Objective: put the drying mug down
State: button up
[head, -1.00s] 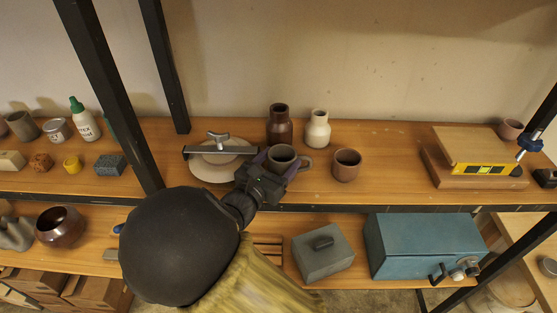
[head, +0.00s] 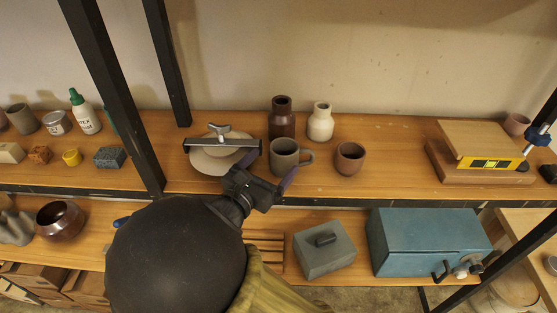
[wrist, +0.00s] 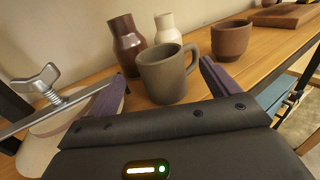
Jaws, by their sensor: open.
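The grey-brown mug (head: 284,157) stands upright on the upper wooden shelf, its handle to the right. In the wrist view the mug (wrist: 167,75) stands just beyond my fingertips, its handle at the right of its body. My gripper (head: 265,175) is open and empty at the shelf's front edge, in front of the mug. In the wrist view the fingers of my gripper (wrist: 160,85) are spread wide, one on each side of the mug, with gaps between.
A dark brown bottle (head: 282,120) and a cream bottle (head: 320,122) stand behind the mug. A brown cup (head: 349,158) is to its right. A round plate with a clamp bar (head: 222,148) lies to its left. Free shelf lies right of the cup.

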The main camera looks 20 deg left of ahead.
jog(key=b+v, duration=0.2)
jog(key=v, duration=0.5)
jog(key=shift+s, duration=0.25)
